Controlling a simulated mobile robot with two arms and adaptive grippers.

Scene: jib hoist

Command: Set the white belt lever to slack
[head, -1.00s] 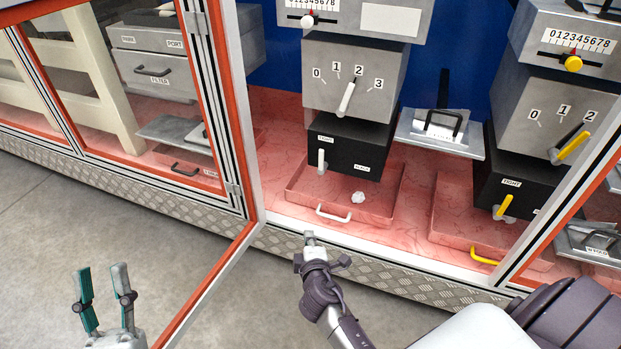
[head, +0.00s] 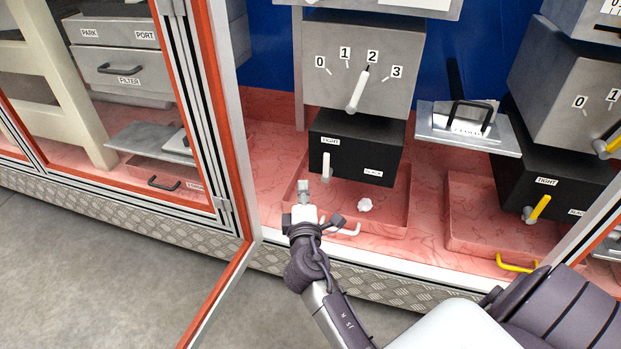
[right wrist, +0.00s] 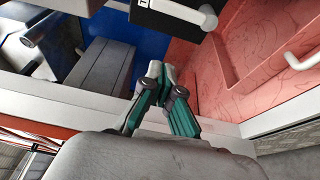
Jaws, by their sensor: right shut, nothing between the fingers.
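The white belt lever (head: 326,166) stands upright under the TIGHT label on the black box (head: 356,152), with the SLACK label (head: 373,173) to its right. My left gripper is outside the head view.
A grey box with a white 0–3 dial lever (head: 357,90) sits above. A pink tray (head: 390,215) with a white handle and a white lump (head: 365,205) lies below. The open red-edged door (head: 215,120) is left of my arm. A yellow lever (head: 538,207) is at right.

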